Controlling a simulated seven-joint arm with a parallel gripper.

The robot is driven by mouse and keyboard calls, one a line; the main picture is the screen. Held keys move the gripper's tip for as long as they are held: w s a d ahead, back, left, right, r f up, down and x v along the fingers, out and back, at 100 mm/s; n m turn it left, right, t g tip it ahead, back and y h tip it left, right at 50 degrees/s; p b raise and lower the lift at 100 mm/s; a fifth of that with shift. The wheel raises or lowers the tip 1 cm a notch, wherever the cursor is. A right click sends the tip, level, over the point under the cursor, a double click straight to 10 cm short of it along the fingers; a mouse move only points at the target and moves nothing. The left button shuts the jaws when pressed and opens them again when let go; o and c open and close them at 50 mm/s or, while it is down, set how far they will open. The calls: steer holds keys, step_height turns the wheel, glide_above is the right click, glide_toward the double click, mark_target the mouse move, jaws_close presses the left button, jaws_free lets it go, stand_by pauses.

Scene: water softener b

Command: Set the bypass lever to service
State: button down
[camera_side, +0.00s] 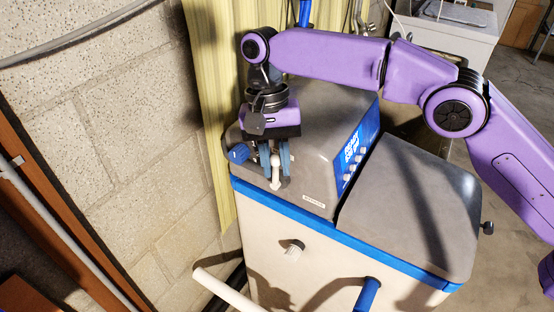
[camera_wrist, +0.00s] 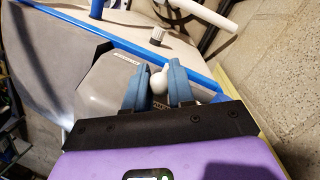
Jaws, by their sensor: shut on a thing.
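The water softener has a grey top housing (camera_side: 315,115) and a cream body with a blue trim band. A small white lever with a rounded end (camera_side: 276,182) stands on the left part of the housing; I take it as the bypass lever. My gripper (camera_side: 277,160) points down over it, with one blue finger on each side. In the wrist view the lever's white rounded end (camera_wrist: 158,84) sits between the fingertips (camera_wrist: 158,70), and the jaws are shut on it. The fingers partly hide the lever. Any position markings near it are too small to read.
A blue knob (camera_side: 238,154) sits close left of my gripper. Small white knobs line the blue panel (camera_side: 358,145). The grey lid (camera_side: 415,205) is clear. A ribbed knob (camera_side: 292,248), a white pipe (camera_side: 228,290) and a blue pipe (camera_side: 367,295) are below. A block wall stands left.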

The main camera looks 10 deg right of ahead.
steer(key=shift+w, duration=0.1)
steer(key=c, duration=1.3)
jaws_free()
steer(key=shift+o, duration=0.2)
steer(key=shift+r, duration=0.1)
steer(key=shift+s+v, duration=0.15)
steer(key=shift+v, duration=0.5)
steer(key=shift+s+v, duration=0.15)
steer(key=shift+v, duration=0.45)
steer(key=s+d+r, duration=1)
steer(key=shift+r, duration=0.2)
